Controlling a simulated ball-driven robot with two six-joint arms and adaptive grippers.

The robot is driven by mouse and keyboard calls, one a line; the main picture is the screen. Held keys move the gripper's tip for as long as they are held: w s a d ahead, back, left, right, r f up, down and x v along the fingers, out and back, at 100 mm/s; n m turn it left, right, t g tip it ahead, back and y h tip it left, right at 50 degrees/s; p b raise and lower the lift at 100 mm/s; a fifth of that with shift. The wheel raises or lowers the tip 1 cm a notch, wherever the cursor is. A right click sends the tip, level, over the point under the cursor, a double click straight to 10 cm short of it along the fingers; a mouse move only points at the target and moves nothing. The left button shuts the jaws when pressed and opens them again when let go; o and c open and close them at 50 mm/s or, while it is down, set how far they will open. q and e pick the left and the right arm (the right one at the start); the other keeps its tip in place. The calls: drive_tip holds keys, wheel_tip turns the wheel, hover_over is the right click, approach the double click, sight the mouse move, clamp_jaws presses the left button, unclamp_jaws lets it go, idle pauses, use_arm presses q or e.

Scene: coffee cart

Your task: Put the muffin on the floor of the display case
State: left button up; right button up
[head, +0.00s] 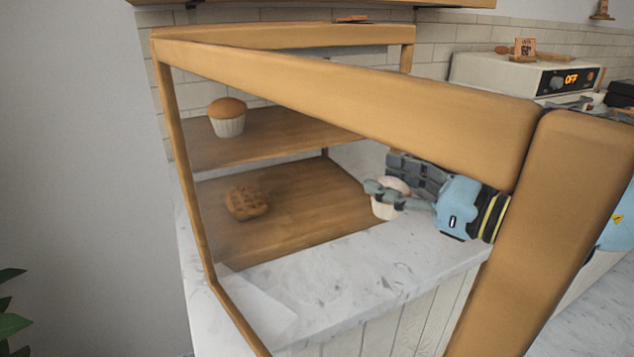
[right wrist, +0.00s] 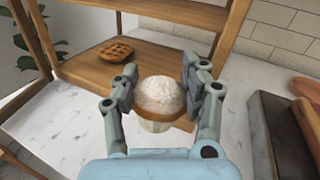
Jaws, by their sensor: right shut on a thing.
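A muffin with a pale, sugary top and a light wrapper (head: 384,210) is held upright between the fingers of my right gripper (head: 388,188). In the right wrist view the muffin (right wrist: 158,97) sits between both fingers of the gripper (right wrist: 158,88). The display case (head: 340,82) has a wooden frame, a middle shelf and a wooden floor board (head: 300,205). The muffin is at the right front edge of that floor board; I cannot tell whether it is over it or touching it. My left gripper is not in view.
A latticed pastry (head: 247,203) lies on the left of the case floor. Another muffin with a brown top (head: 228,118) stands on the middle shelf. The right part of the floor board is bare. White marble counter (head: 350,275) lies in front; a machine (head: 500,75) stands behind right.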

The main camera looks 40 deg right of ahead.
drive_tip(key=w+b, duration=0.1)
drive_tip(key=w, duration=0.5)
drive_tip(key=w+b, duration=0.1)
drive_tip(key=w, duration=0.2)
drive_tip(key=shift+w+a+b, duration=0.2)
drive_tip(key=shift+a+b, duration=0.15)
drive_tip(key=shift+w+r+p, duration=0.1)
drive_tip(key=shift+w+p, duration=0.2)
drive_tip(key=shift+w, duration=0.8)
drive_tip(key=shift+w+a, duration=0.15)
wheel_tip(320, 180, down, 4)
drive_tip(key=shift+b, duration=1.15)
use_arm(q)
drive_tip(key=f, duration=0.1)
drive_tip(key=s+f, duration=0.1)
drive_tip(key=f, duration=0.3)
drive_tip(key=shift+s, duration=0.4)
use_arm(e)
drive_tip(key=shift+r, duration=0.1)
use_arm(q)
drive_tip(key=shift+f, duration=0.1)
use_arm(e)
drive_tip(key=o, duration=1.4)
